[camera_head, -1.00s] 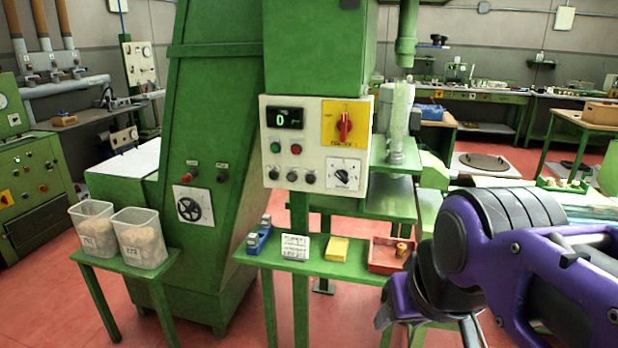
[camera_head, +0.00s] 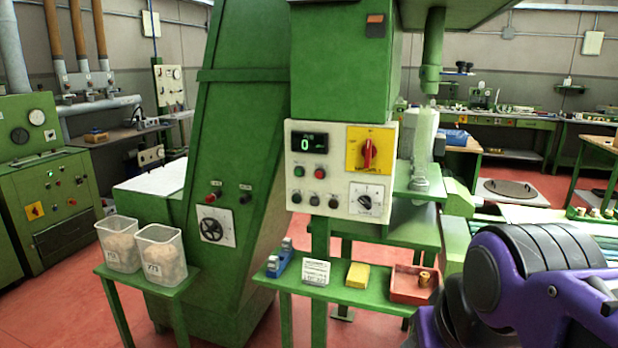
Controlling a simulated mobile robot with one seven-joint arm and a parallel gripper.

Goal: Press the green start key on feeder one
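The white control panel (camera_head: 323,205) is mounted on the green machine at the centre of the head view. A small green key (camera_head: 298,170) sits on its left half, below the dark display (camera_head: 310,142) that reads 0. A red key (camera_head: 321,173) is right beside the green one. No part of my arm covers the panel. I cannot read a feeder number on it. My purple and dark arm fills the lower right corner, apart from the panel. My gripper's fingers are not in view.
A green shelf (camera_head: 335,291) below the panel carries a blue tool (camera_head: 280,258), a printed card (camera_head: 316,271), a yellow block (camera_head: 358,275) and a red tray (camera_head: 408,292). Two clear bins (camera_head: 160,254) stand on a small table at left. Red floor is open at lower left.

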